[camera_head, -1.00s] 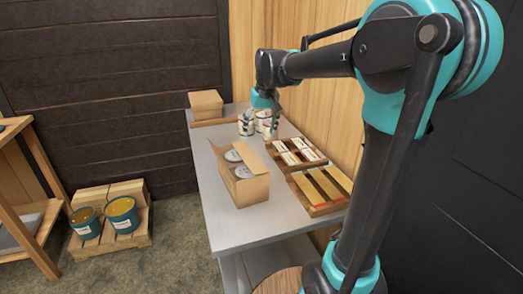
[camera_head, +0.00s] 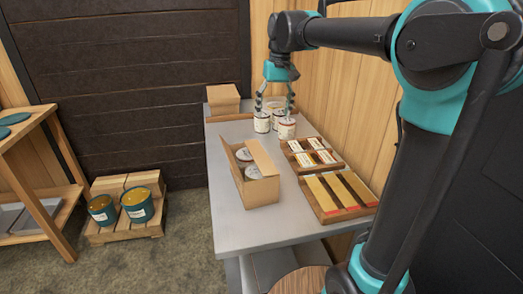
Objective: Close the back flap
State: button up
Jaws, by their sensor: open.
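An open cardboard box (camera_head: 263,192) stands on the grey table with light-lidded cans (camera_head: 250,171) inside. One flap (camera_head: 264,158) stands up along its right side, and another flap (camera_head: 229,154) stands up at its left. A flap at the far end is hard to make out at this size. My gripper (camera_head: 274,108) points down with its fingers spread, beyond the box at the far part of the table. It is just above or beside several labelled cans (camera_head: 287,128); I cannot tell whether it touches them. It is apart from the box.
The grey table (camera_head: 228,224) has free room in front of the box. Wooden trays of labels (camera_head: 312,156) and of strips (camera_head: 339,196) lie to its right. A closed carton (camera_head: 222,98) stands at the far end. The wooden wall (camera_head: 357,92) runs close along the right.

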jog(key=a+r, duration=0.2)
send_near(261, 157)
jog(key=f, duration=0.7)
jog(key=shift+a+f, duration=0.2)
jog(key=shift+a, duration=0.15)
